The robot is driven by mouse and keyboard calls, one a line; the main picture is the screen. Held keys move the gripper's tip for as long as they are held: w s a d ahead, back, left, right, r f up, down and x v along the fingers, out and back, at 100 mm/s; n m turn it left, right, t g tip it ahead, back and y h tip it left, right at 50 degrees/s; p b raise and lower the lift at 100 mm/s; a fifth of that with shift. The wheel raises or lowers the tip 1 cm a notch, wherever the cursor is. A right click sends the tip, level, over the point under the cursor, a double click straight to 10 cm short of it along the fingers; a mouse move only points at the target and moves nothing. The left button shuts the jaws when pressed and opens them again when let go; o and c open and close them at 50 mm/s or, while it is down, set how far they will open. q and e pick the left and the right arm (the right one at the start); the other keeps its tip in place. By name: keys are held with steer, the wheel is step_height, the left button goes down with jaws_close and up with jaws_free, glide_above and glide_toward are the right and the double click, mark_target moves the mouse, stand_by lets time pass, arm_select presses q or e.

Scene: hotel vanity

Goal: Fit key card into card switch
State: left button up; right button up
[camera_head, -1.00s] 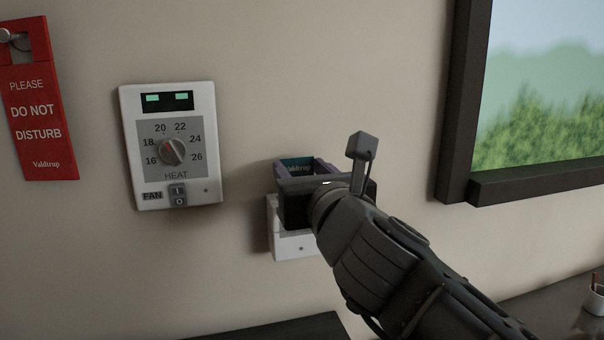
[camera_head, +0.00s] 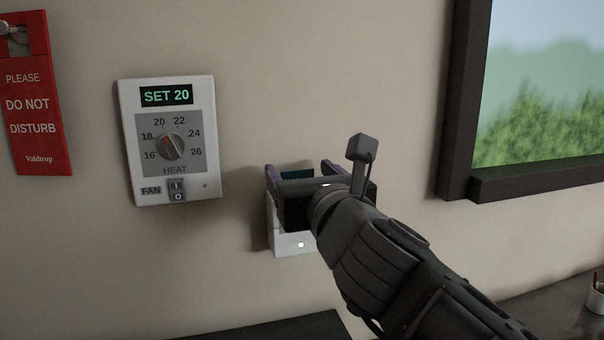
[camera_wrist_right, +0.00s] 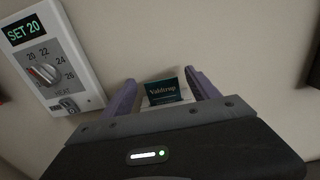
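My left gripper is not in view.
A thermostat (camera_head: 128,140) reading "SET 20" is on the wall left of the switch. A red door sign (camera_head: 36,110) hangs farther left. A dark-framed picture (camera_head: 458,110) is at right. A dark surface (camera_head: 545,310) with a cup (camera_head: 595,298) lies below.

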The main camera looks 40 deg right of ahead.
steer(key=shift+r, duration=0.1)
steer(key=r+v, duration=0.1)
steer(key=v, duration=1.1)
